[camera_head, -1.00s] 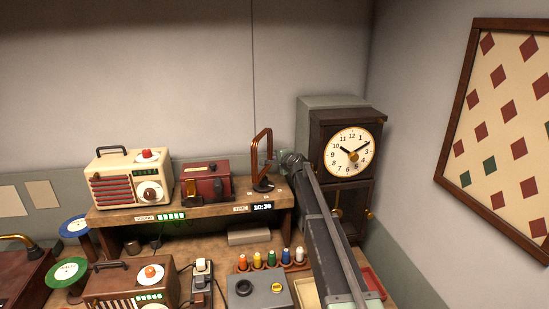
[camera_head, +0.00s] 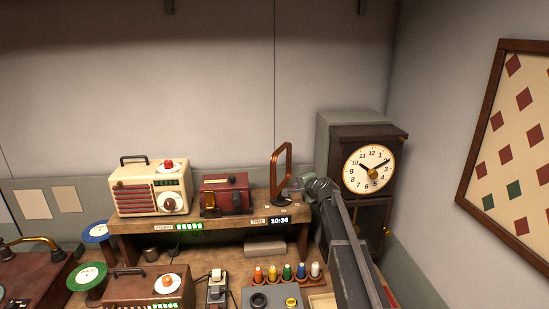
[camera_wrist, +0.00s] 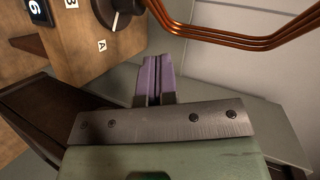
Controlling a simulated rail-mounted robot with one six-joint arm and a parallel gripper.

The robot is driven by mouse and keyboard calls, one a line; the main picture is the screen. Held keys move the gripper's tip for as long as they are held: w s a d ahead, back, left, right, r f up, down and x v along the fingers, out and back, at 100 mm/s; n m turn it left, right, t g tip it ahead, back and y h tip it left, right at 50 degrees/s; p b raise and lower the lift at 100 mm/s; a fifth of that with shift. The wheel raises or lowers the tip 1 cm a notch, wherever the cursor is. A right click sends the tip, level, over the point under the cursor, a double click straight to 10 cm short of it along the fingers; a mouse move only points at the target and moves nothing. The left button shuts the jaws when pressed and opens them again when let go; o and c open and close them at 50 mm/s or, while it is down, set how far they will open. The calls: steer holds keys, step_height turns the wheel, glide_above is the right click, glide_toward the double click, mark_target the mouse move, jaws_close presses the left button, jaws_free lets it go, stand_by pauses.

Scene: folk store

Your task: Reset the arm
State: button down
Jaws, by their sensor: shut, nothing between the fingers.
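My gripper shows in the wrist view with its purple fingers (camera_wrist: 154,80) closed together and nothing between them. In the head view my arm rises from the lower right, and its end is near the right end of the wooden shelf, in front of the clock cabinet (camera_head: 352,135). The copper loop antenna (camera_head: 281,172) stands on the shelf just left of the arm's end. In the wrist view its copper tubes (camera_wrist: 225,40) pass above and right of the fingers, apart from them.
A cream radio (camera_head: 151,189) and a red box (camera_head: 226,195) stand on the shelf (camera_head: 140,223). Several coloured spools (camera_head: 287,272) and a grey button box (camera_head: 272,299) are on the bench below. A framed diamond board (camera_head: 515,135) hangs at right. The wall above the shelf is clear.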

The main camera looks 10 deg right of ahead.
steer(key=s+a+f+n+g+h, duration=0.1)
steer(key=s+f+n+g, duration=0.25)
steer(key=s, duration=0.95)
steer(key=s+a+f+n+g+h, duration=0.2)
steer(key=s+f+n+g, duration=0.15)
steer(key=s, duration=1.05)
steer(key=s+a+f+n+g+h, duration=0.1)
steer(key=s+f+n+g, duration=0.3)
steer(key=s, duration=0.9)
steer(key=s+f+n+g+b, duration=0.1)
steer(key=s+f+b, duration=0.4)
steer(key=f+b, duration=0.8)
steer(key=shift+s+d+f+n+h+b, duration=0.2)
steer(key=shift+d+f+n+h+b, duration=0.1)
steer(key=shift+b, duration=0.4)
